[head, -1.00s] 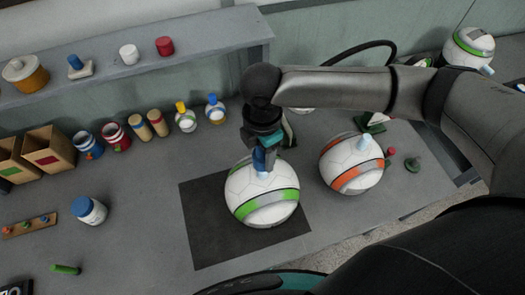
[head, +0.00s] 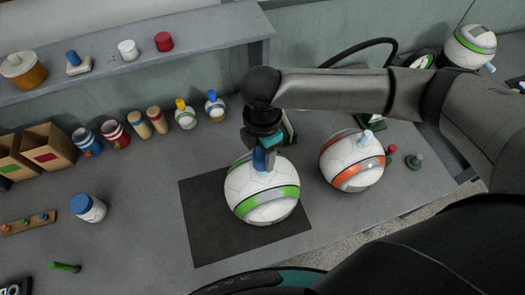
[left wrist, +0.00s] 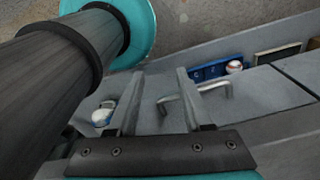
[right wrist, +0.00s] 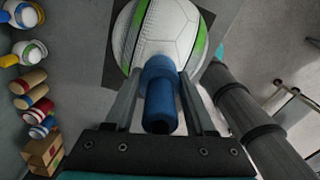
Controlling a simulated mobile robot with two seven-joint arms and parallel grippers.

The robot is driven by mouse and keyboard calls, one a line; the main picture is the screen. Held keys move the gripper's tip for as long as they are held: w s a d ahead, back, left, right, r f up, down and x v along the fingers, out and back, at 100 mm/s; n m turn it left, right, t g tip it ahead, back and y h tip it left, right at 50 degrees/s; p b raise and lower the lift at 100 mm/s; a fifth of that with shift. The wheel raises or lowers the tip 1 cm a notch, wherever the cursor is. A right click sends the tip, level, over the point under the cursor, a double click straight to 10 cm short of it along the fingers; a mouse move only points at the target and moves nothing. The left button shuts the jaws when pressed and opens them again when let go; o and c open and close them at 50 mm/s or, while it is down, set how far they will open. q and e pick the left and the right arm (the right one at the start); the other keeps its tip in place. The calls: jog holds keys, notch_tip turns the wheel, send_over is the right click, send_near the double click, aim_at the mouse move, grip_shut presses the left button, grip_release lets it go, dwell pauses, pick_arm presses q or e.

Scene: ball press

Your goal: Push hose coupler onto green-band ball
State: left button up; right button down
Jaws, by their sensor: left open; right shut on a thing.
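The green-band ball (head: 262,190) is white with green and grey bands and sits on the dark mat (head: 207,245). It also shows in the right wrist view (right wrist: 166,35). My right gripper (head: 264,152) is above the top of this ball. It is shut on the blue hose coupler (head: 262,159), which also shows between the fingers in the right wrist view (right wrist: 160,92). The coupler's far end meets the ball's top; whether it is fully seated is hidden. My left gripper (left wrist: 152,100) shows only in the left wrist view, open and empty.
An orange-band ball (head: 352,163) with a pale blue fitting stands close on the right. Small balls, jars and wooden boxes (head: 50,146) line the back left.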

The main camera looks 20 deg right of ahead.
jog(key=shift+f+b, duration=0.5)
jog(key=shift+f, duration=0.8)
jog(key=shift+c, duration=0.8)
grip_release()
notch_tip(320, 180, up, 15)
jog(key=shift+r, duration=0.15)
jog(key=shift+s, duration=0.1)
